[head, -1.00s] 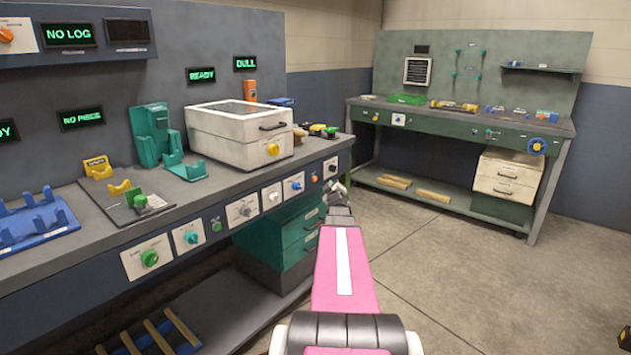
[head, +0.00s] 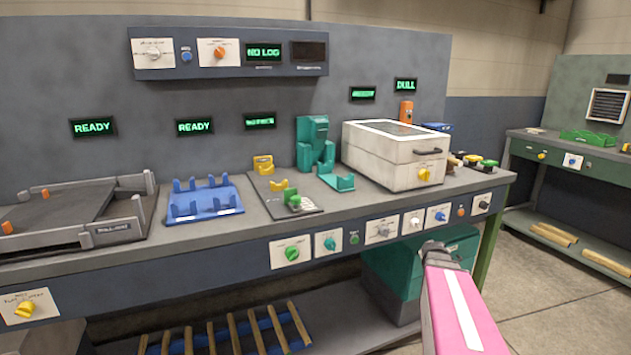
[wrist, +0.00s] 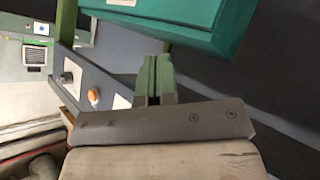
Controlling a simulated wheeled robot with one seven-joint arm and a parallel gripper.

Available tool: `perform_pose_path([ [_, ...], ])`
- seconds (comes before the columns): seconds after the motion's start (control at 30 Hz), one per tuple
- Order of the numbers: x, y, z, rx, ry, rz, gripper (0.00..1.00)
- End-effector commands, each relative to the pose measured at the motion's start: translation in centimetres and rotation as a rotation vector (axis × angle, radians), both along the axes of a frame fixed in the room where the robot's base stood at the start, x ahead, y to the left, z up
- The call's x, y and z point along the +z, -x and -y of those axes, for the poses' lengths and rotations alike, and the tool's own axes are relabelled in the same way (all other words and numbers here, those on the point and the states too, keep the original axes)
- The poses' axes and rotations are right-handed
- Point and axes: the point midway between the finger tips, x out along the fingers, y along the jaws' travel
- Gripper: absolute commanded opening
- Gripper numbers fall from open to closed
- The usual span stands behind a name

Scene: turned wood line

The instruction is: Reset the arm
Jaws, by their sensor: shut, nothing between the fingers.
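My arm is the pink link with a white stripe at the lower right of the head view, reaching toward the front of the main bench (head: 330,226). My gripper's fingers are hidden in the head view. In the wrist view my gripper (wrist: 155,80) shows as two green fingers side by side, shut with nothing between them. Beyond it in the wrist view are the bench's front panel with an orange knob (wrist: 93,95) and the teal drawer cabinet (wrist: 190,22).
The bench top carries a white lidded box (head: 390,160), a blue rack (head: 203,205), a teal stand (head: 312,145) and a grey tray machine (head: 75,215). Wooden rods lie in a blue rack (head: 270,340) below. A second green bench (head: 580,155) stands right, with open floor between.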

Motion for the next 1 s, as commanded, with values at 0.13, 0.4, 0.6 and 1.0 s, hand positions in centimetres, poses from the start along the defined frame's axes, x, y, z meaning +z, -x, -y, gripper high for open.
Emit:
perform_pose_path([
  [0.13,-3.2,4.2,-8.2,-0.024,-0.167,-0.212,0.00],
  [0.4,-6.8,13.9,-20.9,-0.074,-0.391,-0.627,0.00],
  [0.6,-7.3,19.0,-25.7,-0.099,-0.456,-0.827,0.00],
  [1.0,-7.4,20.1,-26.6,-0.108,-0.468,-0.875,0.00],
])
